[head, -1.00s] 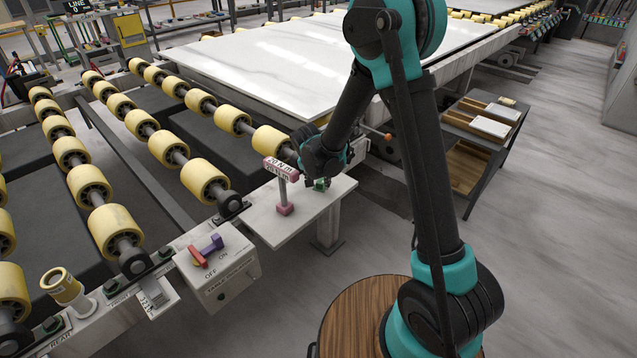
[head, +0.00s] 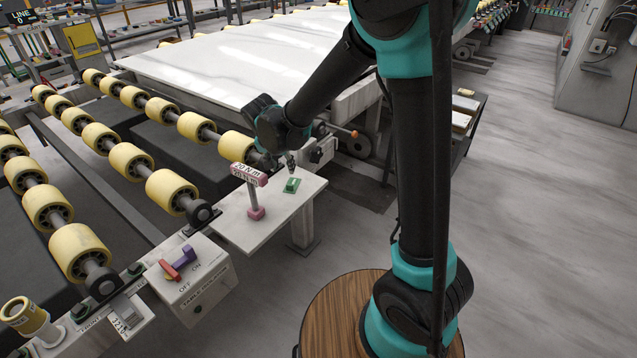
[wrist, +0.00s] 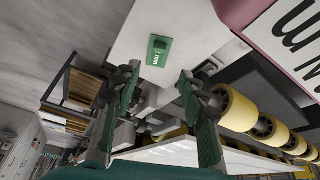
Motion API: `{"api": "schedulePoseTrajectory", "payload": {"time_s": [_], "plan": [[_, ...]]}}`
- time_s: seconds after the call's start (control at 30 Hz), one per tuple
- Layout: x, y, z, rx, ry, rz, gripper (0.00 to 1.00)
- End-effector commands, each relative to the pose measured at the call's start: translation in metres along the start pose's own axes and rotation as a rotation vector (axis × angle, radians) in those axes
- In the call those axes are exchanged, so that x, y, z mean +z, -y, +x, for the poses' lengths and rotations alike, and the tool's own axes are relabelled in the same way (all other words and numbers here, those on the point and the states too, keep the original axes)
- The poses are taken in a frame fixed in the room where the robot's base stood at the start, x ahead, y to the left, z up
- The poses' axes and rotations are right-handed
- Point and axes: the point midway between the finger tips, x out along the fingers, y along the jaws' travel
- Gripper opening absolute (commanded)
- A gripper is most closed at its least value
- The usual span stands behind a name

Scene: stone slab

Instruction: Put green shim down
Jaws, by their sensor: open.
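The green shim (head: 292,185) lies flat on a small white side table (head: 232,232), near its far right part. In the wrist view the green shim (wrist: 159,50) shows a light label and sits beyond the fingertips, with bare white surface around it. My gripper (head: 284,163) is just behind and above the shim, apart from it. In the wrist view my gripper (wrist: 158,78) has its two green-padded fingers spread wide with nothing between them.
A pink-ended post with a "20 N m" label (head: 249,174) stands on the same table, left of the shim. Yellow rollers (head: 170,190) run along the left. A switch box (head: 188,280) with red and purple levers is in front. A white slab (head: 240,65) lies behind.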

Motion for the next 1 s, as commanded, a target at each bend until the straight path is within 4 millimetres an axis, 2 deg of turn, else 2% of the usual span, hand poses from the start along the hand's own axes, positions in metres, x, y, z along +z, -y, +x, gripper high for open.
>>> {"api": "schedulePoseTrajectory", "payload": {"time_s": [0.07,0.17,0.27,0.43,0.6,0.7,0.83,1.0], "plan": [[0.000,-0.002,-0.001,0.000,0.001,-0.001,0.42],[-0.003,-0.021,-0.002,0.000,0.007,-0.007,0.42],[-0.005,-0.061,-0.006,-0.004,0.021,-0.026,0.42],[0.007,-0.155,-0.016,-0.025,0.048,-0.083,0.42],[0.040,-0.236,-0.024,-0.055,0.055,-0.143,0.42],[0.066,-0.273,-0.026,-0.072,0.051,-0.175,0.42],[0.095,-0.304,-0.026,-0.090,0.038,-0.211,0.42],[0.118,-0.322,-0.025,-0.100,0.026,-0.241,0.42]]}}
